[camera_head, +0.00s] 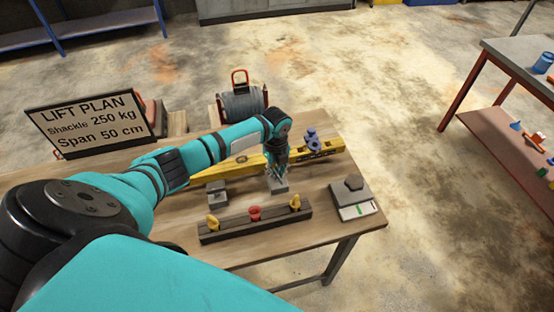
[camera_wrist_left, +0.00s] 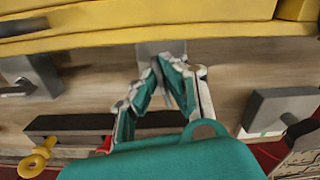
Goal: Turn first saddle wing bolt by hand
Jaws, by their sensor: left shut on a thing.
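My left gripper (camera_head: 277,174) points down over a grey saddle block (camera_head: 279,187) on the table, beside the yellow beam (camera_head: 228,170). In the left wrist view the fingertips (camera_wrist_left: 166,62) come together at the grey saddle (camera_wrist_left: 151,49), close to the near side of the yellow beam (camera_wrist_left: 120,27). The gripper is shut on a small part there. The wing bolt itself is hidden by the fingers, and its turn cannot be seen. Another grey block (camera_head: 217,195) stands to the left, apart from the gripper. My right gripper is not in view.
A dark rack (camera_head: 235,229) with yellow and red pieces lies along the near edge. A blue shackle (camera_head: 312,138) is at the beam. A LIFT PLAN sign (camera_head: 90,122) and cable reel (camera_head: 242,102) stand behind.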

